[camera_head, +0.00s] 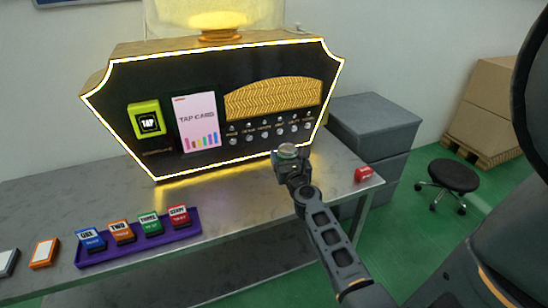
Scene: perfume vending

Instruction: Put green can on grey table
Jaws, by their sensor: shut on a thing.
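My gripper (289,160) is in front of the lit machine, above the right part of the grey metal table (225,225). It is shut on a small round thing with a pale green-grey top, which appears to be the green can (287,148). The fingers hide most of its side, so its colour is hard to tell. The can is upright and looks held above the tabletop; the exact gap cannot be told.
The vending machine (200,85) with a glowing edge stands behind my gripper. A red item (363,174) lies at the table's right end. A purple tray (140,245) with several coloured cards is at front left. Grey boxes (375,125) and a stool (453,175) stand right. The front middle tabletop is clear.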

